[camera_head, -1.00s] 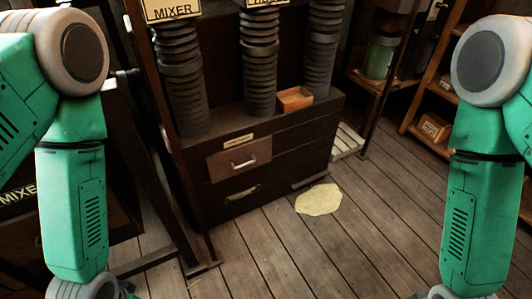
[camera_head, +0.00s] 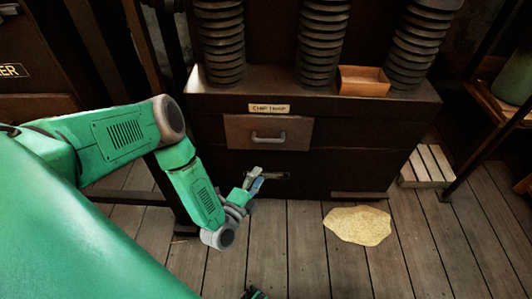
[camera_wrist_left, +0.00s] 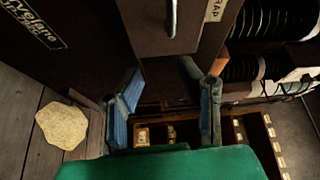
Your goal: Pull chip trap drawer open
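The chip trap drawer (camera_head: 240,130) is a brown front below a "CHIP TRAP" label (camera_head: 269,108) on the dark cabinet. It looks shut. Its metal bar handle (camera_head: 268,138) is bare. My left gripper (camera_head: 257,182) is below and slightly left of that handle, in front of the lower drawer's handle (camera_head: 285,176), which it partly hides. In the left wrist view, my left gripper (camera_wrist_left: 163,72) has its blue-padded fingers apart with nothing between them. The drawer handle (camera_wrist_left: 172,20) shows beyond the fingertips at the top, not touched.
Ribbed black hoses (camera_head: 325,40) and an orange box (camera_head: 363,80) stand on the cabinet top. A yellowish patch (camera_head: 358,225) lies on the plank floor at right, beside a slatted white crate (camera_head: 428,166). A dark post stands left of the cabinet.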

